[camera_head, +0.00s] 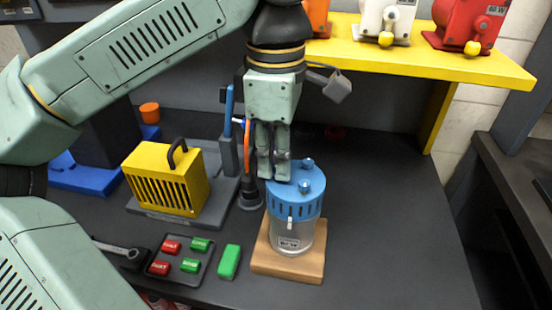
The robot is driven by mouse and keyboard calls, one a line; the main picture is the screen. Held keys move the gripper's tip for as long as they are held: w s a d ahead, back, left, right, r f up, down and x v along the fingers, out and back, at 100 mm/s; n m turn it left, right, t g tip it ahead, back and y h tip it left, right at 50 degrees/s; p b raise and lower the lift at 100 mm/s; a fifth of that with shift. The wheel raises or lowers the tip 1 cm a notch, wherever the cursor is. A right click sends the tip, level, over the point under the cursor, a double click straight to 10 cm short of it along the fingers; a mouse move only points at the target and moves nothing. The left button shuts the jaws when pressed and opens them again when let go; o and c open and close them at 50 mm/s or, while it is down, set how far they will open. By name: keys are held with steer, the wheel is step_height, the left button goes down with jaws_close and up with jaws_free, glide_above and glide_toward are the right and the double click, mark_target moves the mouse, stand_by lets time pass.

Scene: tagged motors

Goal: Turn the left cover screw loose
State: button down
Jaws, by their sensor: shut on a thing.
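A motor stands upright on a wooden block (288,265), with a blue slotted cover (313,190) on top of a clear-grey body (293,238). Two blue screw heads show on the cover, a back one (308,163) and a front one (304,185). My gripper (277,178) points down at the left part of the cover top. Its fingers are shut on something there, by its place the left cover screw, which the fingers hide. A small pale lever (290,220) shows on the motor's front side.
A yellow slotted box (165,180) with a dark handle stands on a grey base at left. A tray (177,274) with red and green tags, and a loose green tag (229,262), lie front left. A yellow shelf (440,62) holds motors above. The bench (390,220) right of the motor is clear.

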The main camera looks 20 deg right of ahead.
steer(key=n+b, duration=0.1)
steer(key=n, duration=0.3)
steer(key=shift+f+n, duration=0.1)
steer(key=shift+n, duration=0.2)
steer(key=n, duration=0.3)
steer(key=shift+n, duration=0.4)
steer(key=n, duration=0.3)
steer(key=shift+s+b, duration=0.1)
steer(key=shift+b, duration=0.2)
steer(key=n, duration=0.5)
steer(key=shift+p, duration=0.3)
steer(key=n, duration=0.4)
steer(key=shift+p, duration=0.3)
steer(key=n, duration=0.5)
steer(key=n+p, duration=0.1)
steer(key=n, duration=0.3)
steer(key=shift+n, duration=2.1)
